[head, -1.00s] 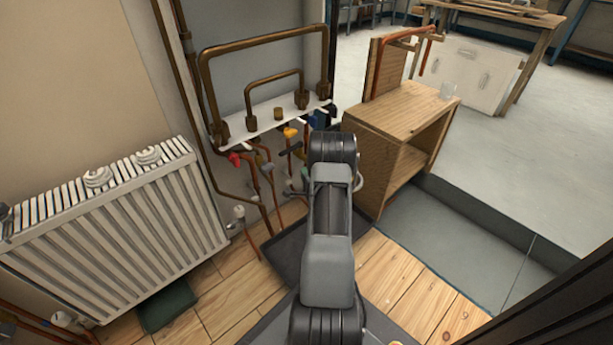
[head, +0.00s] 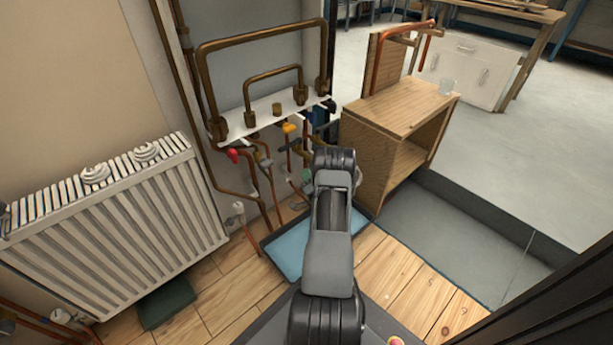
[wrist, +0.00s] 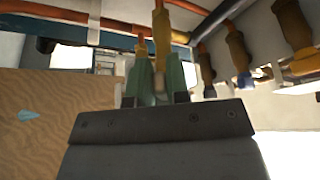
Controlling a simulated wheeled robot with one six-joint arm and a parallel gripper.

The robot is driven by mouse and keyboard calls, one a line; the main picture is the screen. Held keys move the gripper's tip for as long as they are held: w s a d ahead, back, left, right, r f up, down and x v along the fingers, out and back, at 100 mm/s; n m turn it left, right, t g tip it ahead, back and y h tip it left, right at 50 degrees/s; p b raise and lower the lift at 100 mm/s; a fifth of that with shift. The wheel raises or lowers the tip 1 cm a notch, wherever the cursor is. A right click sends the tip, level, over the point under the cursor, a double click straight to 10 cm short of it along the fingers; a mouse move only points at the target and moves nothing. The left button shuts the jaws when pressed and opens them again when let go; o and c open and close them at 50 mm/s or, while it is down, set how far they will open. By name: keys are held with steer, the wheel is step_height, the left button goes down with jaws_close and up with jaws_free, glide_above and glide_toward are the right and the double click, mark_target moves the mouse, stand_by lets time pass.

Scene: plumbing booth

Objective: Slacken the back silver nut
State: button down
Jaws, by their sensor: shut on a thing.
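My gripper (wrist: 160,82) is shut, with its green fingers closed on a small fitting on a copper pipe (wrist: 160,35) in the wrist view. The fingers hide most of that fitting, so I cannot tell its colour or confirm that it is the back silver nut. In the head view my arm covers the gripper and part of the pipework. Several copper pipes run below the white shelf (head: 270,117), with a red valve handle (head: 233,155) and a yellow one (head: 288,128).
A light blue tray (head: 292,248) lies on the wooden floor below the pipes. A wooden cabinet (head: 400,105) stands close on the right, and a white radiator (head: 120,220) on the left. Other pipes and fittings (wrist: 237,60) crowd near my fingers.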

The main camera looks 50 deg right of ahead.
steer(key=shift+d, duration=0.1)
stand_by(0.4)
steer(key=c, duration=1.1)
jaws_free()
steer(key=p+v, duration=0.4)
steer(key=v, duration=1)
